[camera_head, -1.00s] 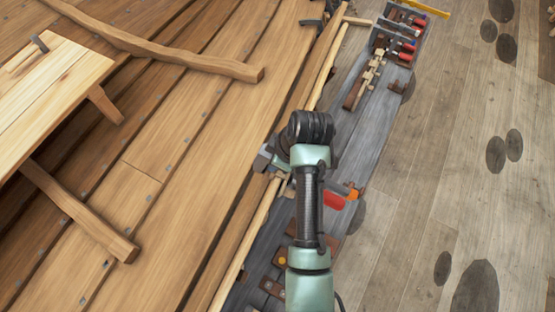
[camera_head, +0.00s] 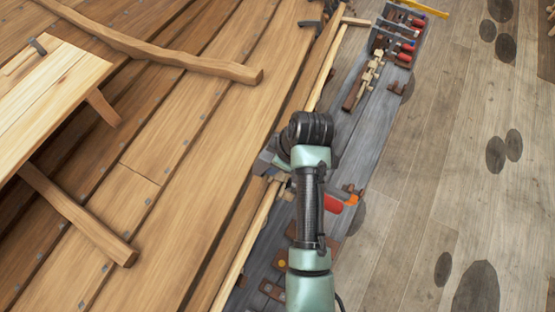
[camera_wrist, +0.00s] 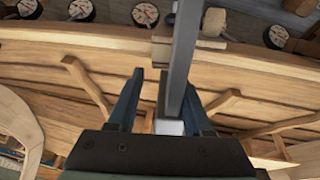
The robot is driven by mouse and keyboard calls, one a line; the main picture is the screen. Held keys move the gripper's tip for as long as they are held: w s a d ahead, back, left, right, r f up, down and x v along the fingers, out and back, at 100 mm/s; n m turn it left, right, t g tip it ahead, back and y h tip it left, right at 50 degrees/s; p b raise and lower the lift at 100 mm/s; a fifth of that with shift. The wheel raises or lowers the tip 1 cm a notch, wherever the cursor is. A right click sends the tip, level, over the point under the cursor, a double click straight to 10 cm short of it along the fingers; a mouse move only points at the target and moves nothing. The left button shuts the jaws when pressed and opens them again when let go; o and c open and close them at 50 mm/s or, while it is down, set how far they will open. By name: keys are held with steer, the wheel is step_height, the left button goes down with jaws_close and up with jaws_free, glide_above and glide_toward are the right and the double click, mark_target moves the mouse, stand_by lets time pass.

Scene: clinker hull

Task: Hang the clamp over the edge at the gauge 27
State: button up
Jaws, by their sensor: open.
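The clamp (camera_wrist: 183,55) shows in the wrist view as a grey metal bar with a wooden pad, standing across the hull's top edge (camera_wrist: 90,36). Its lower end reaches between the fingers of my gripper (camera_wrist: 163,108). The gripper is open, with a dark blue finger on each side of the bar. I cannot tell whether either finger touches it. Several round dial gauges (camera_wrist: 145,14) lie along the edge; their numbers are not readable, so I cannot tell which is gauge 27. In the head view my arm hides most of the clamp and gripper.
The plank hull (camera_head: 190,130) fills the left of the head view, with a pale board (camera_head: 50,85) on it. A grey bench (camera_head: 370,140) with red-handled clamps (camera_head: 405,50) runs alongside. Wooden ribs (camera_wrist: 90,88) lie below the edge.

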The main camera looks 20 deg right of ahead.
mark_target(276, 176)
steer(key=shift+g, duration=0.4)
steer(key=s+f, duration=0.1)
steer(key=s+a+f, duration=0.1)
steer(key=f, duration=0.1)
steer(key=shift+s+a+f, duration=0.1)
steer(key=shift+a+f, duration=0.05)
steer(key=shift+f, duration=0.15)
steer(key=shift+t, duration=0.4)
steer(key=w+v, duration=0.1)
steer(key=v, duration=0.8)
steer(key=w+v, duration=0.1)
steer(key=v, duration=0.4)
steer(key=shift+w+d+r, duration=0.3)
steer(key=shift+d+r, duration=0.05)
steer(key=shift+d+r+p, duration=0.2)
steer(key=shift+r+p, duration=0.45)
steer(key=shift+p, duration=0.3)
steer(key=shift+s+r, duration=0.2)
steer(key=shift+r, duration=0.1)
steer(key=shift+w, duration=0.1)
